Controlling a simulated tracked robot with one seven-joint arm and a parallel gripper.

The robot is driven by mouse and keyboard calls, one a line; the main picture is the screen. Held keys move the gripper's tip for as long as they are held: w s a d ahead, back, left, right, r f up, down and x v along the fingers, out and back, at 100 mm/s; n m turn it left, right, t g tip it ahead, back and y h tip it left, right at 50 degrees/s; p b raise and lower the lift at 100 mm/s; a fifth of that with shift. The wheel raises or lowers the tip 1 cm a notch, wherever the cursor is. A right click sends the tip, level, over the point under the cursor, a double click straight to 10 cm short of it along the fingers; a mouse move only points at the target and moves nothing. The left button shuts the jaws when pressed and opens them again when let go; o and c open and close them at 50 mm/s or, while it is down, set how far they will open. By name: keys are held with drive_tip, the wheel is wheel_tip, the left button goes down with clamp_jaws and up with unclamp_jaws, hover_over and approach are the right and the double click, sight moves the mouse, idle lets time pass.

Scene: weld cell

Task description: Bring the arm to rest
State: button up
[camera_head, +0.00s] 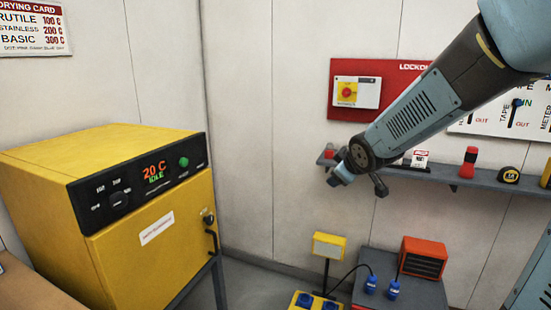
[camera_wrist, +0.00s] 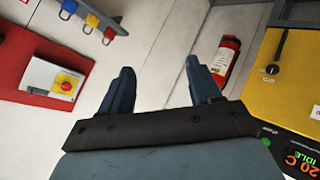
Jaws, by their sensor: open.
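My arm reaches in from the upper right in the head view, angled down to the left. My gripper (camera_head: 360,180) is at its end, in front of the wall and left of the shelf's middle. In the wrist view my gripper (camera_wrist: 160,88) shows two dark fingers spread wide apart. Nothing is between them; only pale wall and floor show behind. The gripper touches nothing that I can see.
A yellow oven (camera_head: 150,235) reading 20 C IDLE stands at left. A red lockout board (camera_head: 400,75) and a grey shelf (camera_head: 440,182) are on the wall. A grey cabinet (camera_head: 425,294) with an orange unit (camera_head: 422,258) stands below. A fire extinguisher (camera_wrist: 225,60) shows in the wrist view.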

drive_tip(key=s+d+r+m+g, duration=0.1)
drive_tip(key=s+d+m, duration=0.1)
drive_tip(key=s, duration=0.7)
drive_tip(key=s+d+r+m+g, duration=0.1)
drive_tip(key=s+m, duration=0.3)
drive_tip(key=s, duration=0.4)
drive_tip(key=s+d+r+m+g+h, duration=0.1)
drive_tip(key=s+d+r+m+g, duration=0.1)
drive_tip(key=s, duration=0.7)
drive_tip(key=shift+s+d+m+g, duration=0.35)
drive_tip(key=shift+m+g, duration=0.15)
drive_tip(key=shift+m, duration=0.5)
drive_tip(key=shift+c, duration=0.4)
